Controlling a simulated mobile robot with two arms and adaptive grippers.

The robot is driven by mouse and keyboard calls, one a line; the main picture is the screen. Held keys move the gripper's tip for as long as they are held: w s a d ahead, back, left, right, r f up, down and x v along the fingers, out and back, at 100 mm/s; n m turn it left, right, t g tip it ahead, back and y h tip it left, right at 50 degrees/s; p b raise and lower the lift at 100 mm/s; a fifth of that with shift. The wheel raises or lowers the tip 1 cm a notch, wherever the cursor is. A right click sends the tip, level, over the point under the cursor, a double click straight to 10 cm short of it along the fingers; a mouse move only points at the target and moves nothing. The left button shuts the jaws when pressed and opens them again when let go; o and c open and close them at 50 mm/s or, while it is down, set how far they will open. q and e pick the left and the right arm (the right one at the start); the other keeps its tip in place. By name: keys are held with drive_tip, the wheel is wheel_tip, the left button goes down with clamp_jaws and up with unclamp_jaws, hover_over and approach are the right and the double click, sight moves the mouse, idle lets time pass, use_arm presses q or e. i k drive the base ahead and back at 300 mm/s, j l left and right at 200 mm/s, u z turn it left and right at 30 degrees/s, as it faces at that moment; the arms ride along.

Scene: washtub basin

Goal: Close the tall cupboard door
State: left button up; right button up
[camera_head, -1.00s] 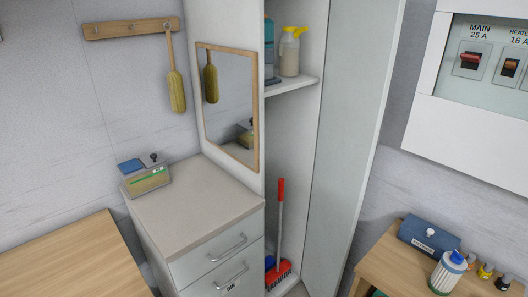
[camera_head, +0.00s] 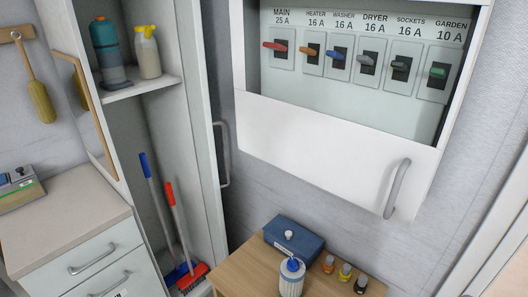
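The tall cupboard (camera_head: 128,130) stands open on the left of the head view. Its door (camera_head: 202,120) is swung out at the cupboard's right side, seen nearly edge-on. A grey bar handle (camera_head: 222,155) is on the door's right-hand face. Inside are a shelf (camera_head: 140,88) with a teal bottle (camera_head: 108,50) and a cream spray bottle (camera_head: 147,52), and a blue brush (camera_head: 160,215) and a red brush (camera_head: 181,230) below. Neither gripper is in view.
A wooden table (camera_head: 235,275) with a blue box (camera_head: 294,242), a white bottle (camera_head: 291,278) and small bottles stands right of the door. A breaker panel (camera_head: 335,140) with its flap lowered hangs above. A drawer cabinet (camera_head: 75,225) stands left.

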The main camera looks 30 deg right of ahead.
sight(189, 22)
drive_tip(key=k+l, duration=0.1)
drive_tip(key=l, duration=0.3)
drive_tip(key=k+l, duration=0.1)
drive_tip(key=l, duration=0.3)
drive_tip(key=k+l, duration=0.15)
drive_tip(key=l, duration=0.25)
drive_tip(key=k+l, duration=0.1)
drive_tip(key=l, duration=0.3)
